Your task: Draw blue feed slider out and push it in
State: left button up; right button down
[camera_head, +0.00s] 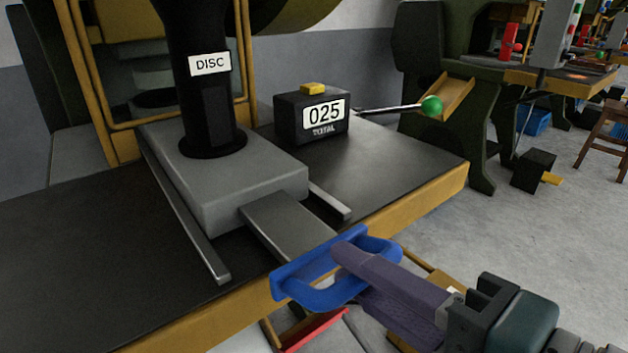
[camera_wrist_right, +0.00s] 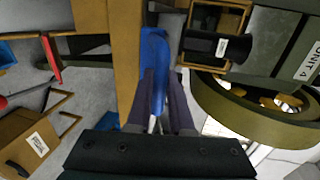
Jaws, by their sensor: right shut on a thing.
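The blue feed slider handle (camera_head: 340,268) is at the front edge of the black-topped table. Its flat grey slide plate (camera_head: 288,228) runs back into the grey block (camera_head: 215,183) under the black column labelled DISC. Part of the plate shows outside the block, reaching past the table edge. My right gripper (camera_head: 352,262) is shut on the blue handle, coming from the lower right. In the right wrist view the handle (camera_wrist_right: 154,62) lies between my two purple-grey fingers (camera_wrist_right: 158,95). My left gripper is in neither view.
Two metal rails flank the slide on the table (camera_head: 90,270). A counter box (camera_head: 312,113) reading 025 stands behind, with a green-knobbed lever (camera_head: 432,105) to its right. A red part (camera_head: 315,330) is below the table edge.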

jog(key=shift+s+d, duration=0.15)
jog(key=shift+s, duration=0.1)
jog(key=c, duration=1.2)
grip_release()
jog(key=o, duration=0.3)
jog(key=shift+s+d, duration=0.1)
jog(key=shift+o, duration=0.5)
jog(key=p+v, duration=0.1)
jog(key=v, duration=0.8)
jog(key=shift+s+d+p, duration=0.2)
jog(key=shift+s+p, duration=0.1)
jog(key=shift+p, duration=0.1)
jog(key=shift+r, duration=0.1)
